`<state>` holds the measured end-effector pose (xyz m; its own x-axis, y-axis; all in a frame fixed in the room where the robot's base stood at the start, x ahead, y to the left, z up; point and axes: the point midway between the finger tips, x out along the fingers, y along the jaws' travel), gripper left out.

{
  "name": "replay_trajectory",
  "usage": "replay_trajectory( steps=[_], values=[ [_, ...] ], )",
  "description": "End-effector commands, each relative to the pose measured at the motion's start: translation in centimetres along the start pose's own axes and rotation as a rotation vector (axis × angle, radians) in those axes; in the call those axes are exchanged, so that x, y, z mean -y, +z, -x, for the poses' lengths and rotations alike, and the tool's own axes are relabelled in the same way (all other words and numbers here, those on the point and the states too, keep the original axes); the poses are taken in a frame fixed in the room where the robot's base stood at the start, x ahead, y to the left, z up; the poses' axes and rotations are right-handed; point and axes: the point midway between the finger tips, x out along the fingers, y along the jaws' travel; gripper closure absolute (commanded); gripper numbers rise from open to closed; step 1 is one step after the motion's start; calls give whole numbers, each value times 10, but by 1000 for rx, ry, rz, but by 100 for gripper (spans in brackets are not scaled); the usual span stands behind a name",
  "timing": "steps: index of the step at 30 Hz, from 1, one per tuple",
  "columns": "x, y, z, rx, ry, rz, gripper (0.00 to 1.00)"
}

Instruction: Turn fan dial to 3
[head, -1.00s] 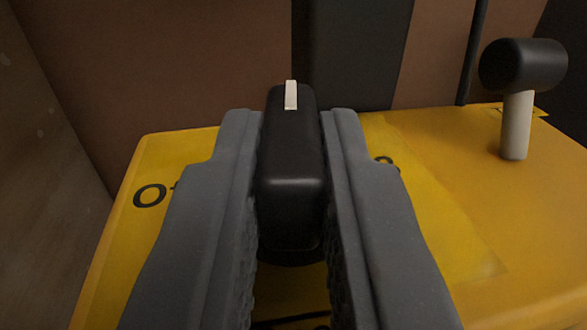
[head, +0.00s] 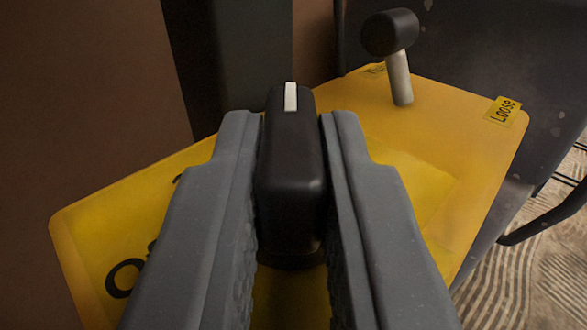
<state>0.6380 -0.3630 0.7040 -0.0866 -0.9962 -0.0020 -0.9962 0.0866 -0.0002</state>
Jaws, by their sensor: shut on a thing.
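The fan dial (head: 291,180) is a black bar-shaped knob with a white pointer mark (head: 291,96) at its far end. It sits on a yellow panel (head: 400,130) in the head view. My gripper (head: 291,125) has its two grey fingers on either side of the knob and is shut on it. The pointer is in line with my fingers, toward the top of the picture. Part of the "Off" lettering (head: 124,277) shows left of my left finger. Part of another mark shows above it, mostly hidden. I cannot read which number the pointer faces.
A lever with a black knob (head: 390,34) and pale stem stands at the panel's far side. A "Loose" label (head: 503,111) is near the panel's right corner. Brown and dark surfaces rise behind. Ridged floor (head: 530,265) and a dark curved bar show at right.

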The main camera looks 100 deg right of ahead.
Motion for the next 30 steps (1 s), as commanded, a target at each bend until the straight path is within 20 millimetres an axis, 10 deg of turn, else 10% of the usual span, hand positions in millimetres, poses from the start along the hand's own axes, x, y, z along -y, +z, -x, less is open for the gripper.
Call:
replay_trajectory(
  steps=[26, 27, 30],
  values=[
    [4, -2, 1, -3, 89, -1, 100],
    [4, -2, 1, -4, 89, -1, 78],
    [4, -2, 1, -3, 90, 0, 55]
  ],
)
